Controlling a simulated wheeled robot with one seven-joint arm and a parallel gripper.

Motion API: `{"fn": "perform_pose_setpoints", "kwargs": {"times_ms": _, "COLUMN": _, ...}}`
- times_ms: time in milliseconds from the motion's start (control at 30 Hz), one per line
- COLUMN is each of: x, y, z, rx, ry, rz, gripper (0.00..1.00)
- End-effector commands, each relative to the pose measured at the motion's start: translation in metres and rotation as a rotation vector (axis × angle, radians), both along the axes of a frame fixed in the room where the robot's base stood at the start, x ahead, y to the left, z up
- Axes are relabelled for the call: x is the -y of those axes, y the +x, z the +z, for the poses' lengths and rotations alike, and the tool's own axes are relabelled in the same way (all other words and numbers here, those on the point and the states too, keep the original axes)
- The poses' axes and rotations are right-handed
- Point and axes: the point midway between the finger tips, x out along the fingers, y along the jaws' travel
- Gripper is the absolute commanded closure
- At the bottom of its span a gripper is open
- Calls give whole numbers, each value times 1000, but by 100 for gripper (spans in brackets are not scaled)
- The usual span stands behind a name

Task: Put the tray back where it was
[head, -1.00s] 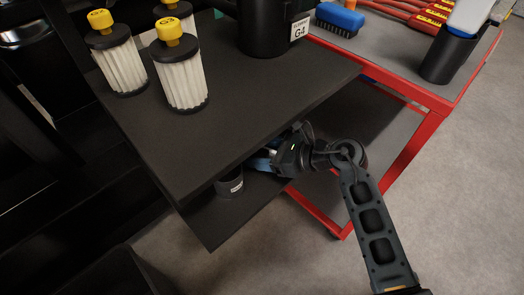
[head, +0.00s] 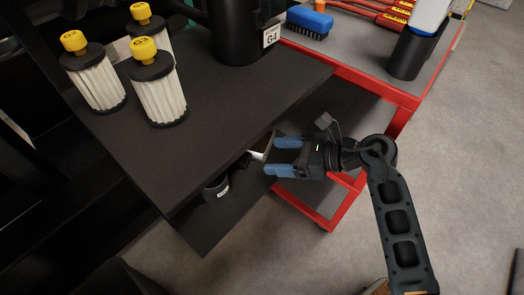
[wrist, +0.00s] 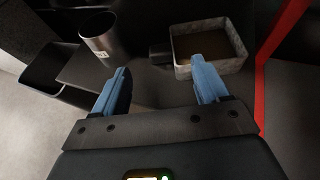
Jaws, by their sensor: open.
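The tray (wrist: 182,70) is a shallow rectangular box with pale mottled walls and a brownish inside. In the wrist view it sits upright on the dark lower shelf (wrist: 150,85), with a dark block at its left side. In the head view only a pale part of it (head: 262,147) shows past the upper shelf's edge; the rest is hidden. My gripper (head: 274,157) is open, with its blue fingers pointing in under the upper shelf. In the wrist view my gripper (wrist: 162,80) has nothing between its fingertips, and the right fingertip overlaps the tray's near wall in the picture; contact cannot be told.
A dark cup (wrist: 98,35) with a white label stands on the lower shelf. The upper shelf (head: 230,115) overhangs and carries several yellow-capped filters (head: 158,90) and a black container (head: 238,30). A red-framed cart (head: 400,95) stands close on the right. Open floor lies in front.

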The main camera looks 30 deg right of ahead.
Motion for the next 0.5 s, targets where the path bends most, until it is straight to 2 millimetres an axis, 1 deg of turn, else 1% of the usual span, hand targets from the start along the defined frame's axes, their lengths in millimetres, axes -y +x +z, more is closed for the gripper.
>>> {"fn": "perform_pose_setpoints", "kwargs": {"times_ms": 100, "x": 8, "y": -10, "z": 6, "rx": 0, "ry": 0, "rz": -1, "gripper": 26}}
{"fn": "perform_pose_setpoints", "kwargs": {"times_ms": 200, "x": 11, "y": -14, "z": 8, "rx": 0, "ry": 1, "rz": 0, "gripper": 26}}
{"fn": "perform_pose_setpoints", "kwargs": {"times_ms": 500, "x": 11, "y": -16, "z": 8, "rx": 0, "ry": 9, "rz": 0, "gripper": 26}}
